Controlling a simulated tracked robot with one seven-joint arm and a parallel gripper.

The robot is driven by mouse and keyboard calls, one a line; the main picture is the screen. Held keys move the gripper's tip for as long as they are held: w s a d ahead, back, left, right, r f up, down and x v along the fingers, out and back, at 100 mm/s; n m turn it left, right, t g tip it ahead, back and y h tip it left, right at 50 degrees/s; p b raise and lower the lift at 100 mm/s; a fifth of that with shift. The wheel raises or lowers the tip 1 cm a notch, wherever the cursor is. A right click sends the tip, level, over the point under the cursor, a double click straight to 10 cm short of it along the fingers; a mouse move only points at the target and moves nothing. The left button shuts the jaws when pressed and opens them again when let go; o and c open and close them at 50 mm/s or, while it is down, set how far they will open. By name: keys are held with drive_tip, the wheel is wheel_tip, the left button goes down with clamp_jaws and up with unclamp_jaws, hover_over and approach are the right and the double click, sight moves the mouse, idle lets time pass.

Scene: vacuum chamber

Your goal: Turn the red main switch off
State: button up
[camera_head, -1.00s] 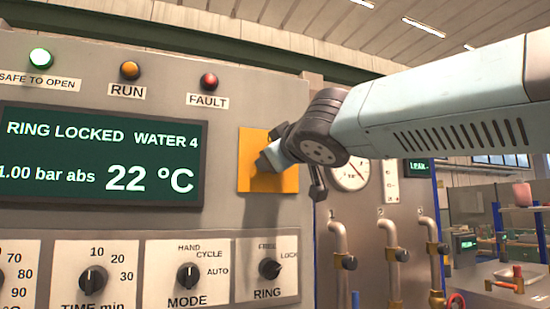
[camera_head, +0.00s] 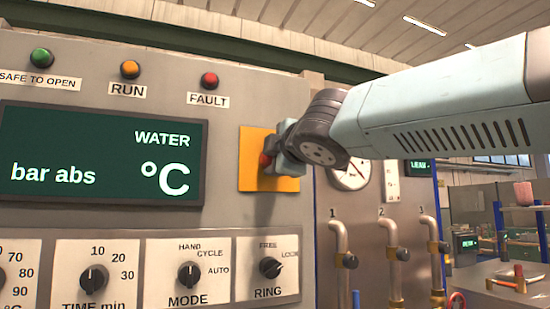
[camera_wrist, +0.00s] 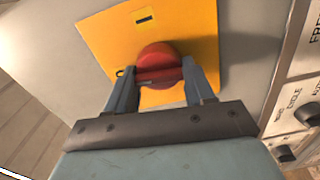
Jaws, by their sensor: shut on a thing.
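The red main switch (camera_wrist: 160,66) is a round red knob with a bar across it, on a yellow plate (camera_wrist: 110,45) fixed to the grey panel. In the wrist view my gripper (camera_wrist: 160,80) has one finger on each side of the knob and is shut on it. A small black mark shows at the plate's upper part and another at its left. In the head view the yellow plate (camera_head: 255,150) is right of the display, and my gripper (camera_head: 277,160) covers most of the knob; a bit of red (camera_head: 265,160) shows at its left.
The display (camera_head: 100,155) shows only "WATER", "bar abs" and "°C", without numbers. The green (camera_head: 41,57), orange (camera_head: 130,69) and red (camera_head: 209,80) lamps look unlit. The MODE (camera_head: 190,275) and RING (camera_head: 270,268) knobs sit below the plate. Pipes (camera_head: 341,245) stand to the right.

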drive_tip(key=shift+a+n, duration=0.15)
drive_tip(key=shift+n, duration=0.45)
drive_tip(key=shift+f, duration=0.2)
drive_tip(key=o, duration=1)
drive_tip(key=shift+r, duration=0.1)
drive_tip(key=shift+s, duration=0.15)
drive_tip(key=v, duration=1.3)
drive_tip(key=shift+s+d, duration=0.2)
drive_tip(key=shift+s, duration=0.05)
